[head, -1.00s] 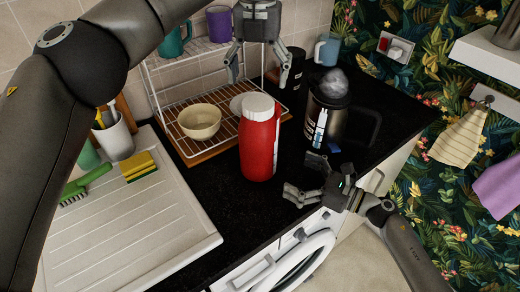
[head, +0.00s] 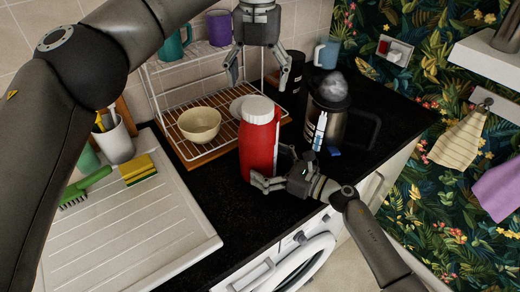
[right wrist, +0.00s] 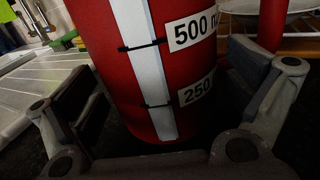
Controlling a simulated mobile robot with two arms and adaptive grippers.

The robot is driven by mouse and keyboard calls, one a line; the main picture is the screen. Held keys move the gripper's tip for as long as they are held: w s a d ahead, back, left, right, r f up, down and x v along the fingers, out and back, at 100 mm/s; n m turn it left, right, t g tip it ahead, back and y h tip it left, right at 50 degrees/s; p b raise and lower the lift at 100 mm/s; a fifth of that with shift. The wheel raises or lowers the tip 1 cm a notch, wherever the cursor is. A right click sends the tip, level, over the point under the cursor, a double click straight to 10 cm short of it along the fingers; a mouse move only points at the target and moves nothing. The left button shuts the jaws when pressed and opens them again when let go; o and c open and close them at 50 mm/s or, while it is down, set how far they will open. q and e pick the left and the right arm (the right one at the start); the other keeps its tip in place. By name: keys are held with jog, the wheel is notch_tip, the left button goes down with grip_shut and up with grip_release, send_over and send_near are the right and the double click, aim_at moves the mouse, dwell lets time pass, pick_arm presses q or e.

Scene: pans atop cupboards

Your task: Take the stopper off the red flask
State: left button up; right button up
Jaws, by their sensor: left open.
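The red flask (head: 257,152) stands upright on the black counter, with its white stopper (head: 258,109) on top. My left gripper (head: 258,80) is open, pointing down above and slightly behind the stopper, with nothing between its fingers. My right gripper (head: 274,168) is low at the flask's right front side. In the right wrist view the flask (right wrist: 150,60), with a pale strip and volume labels, stands between the spread fingers of the right gripper (right wrist: 165,100). The fingers look open around the flask; I cannot tell whether either pad touches it.
A wire dish rack (head: 172,112) with a cream bowl (head: 199,123) stands behind left. A dark container (head: 327,107) stands at the right. The white draining board (head: 130,225) with a sponge (head: 138,170) and green brush (head: 85,186) lies at the left.

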aim_at(258, 106)
jog(key=c, duration=1.7)
pick_arm(q)
jog(key=m, duration=0.6)
jog(key=shift+m, duration=0.4)
jog(key=m, duration=0.5)
jog(key=shift+m, duration=0.4)
jog(key=m, duration=0.4)
jog(key=shift+m, duration=0.3)
jog(key=m, duration=1.4)
jog(key=shift+r, duration=0.1)
jog(key=shift+f, duration=0.4)
notch_tip(258, 106, down, 7)
jog(key=shift+f, duration=0.15)
